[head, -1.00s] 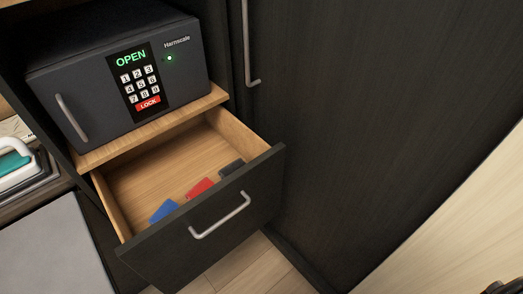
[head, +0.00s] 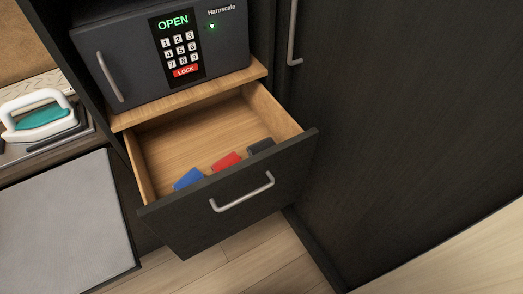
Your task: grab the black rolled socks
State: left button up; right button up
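The black rolled socks (head: 261,146) lie in the open wooden drawer (head: 180,146), near its right front corner. The drawer front partly hides them. A red item (head: 226,161), probably rolled socks, lies to their left. A blue item (head: 188,178) of similar size lies further left, also against the drawer front. Neither of my grippers shows in the head view.
A dark safe (head: 160,50) reading OPEN stands above the drawer, its door closed or nearly so. The dark drawer front (head: 240,203) has a metal handle. A tall dark cabinet (head: 400,120) stands at right. A white iron (head: 38,115) and grey panel (head: 65,225) are at left.

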aim_at(263, 145)
jog(key=k+l, duration=0.75)
jog(key=k, duration=0.1)
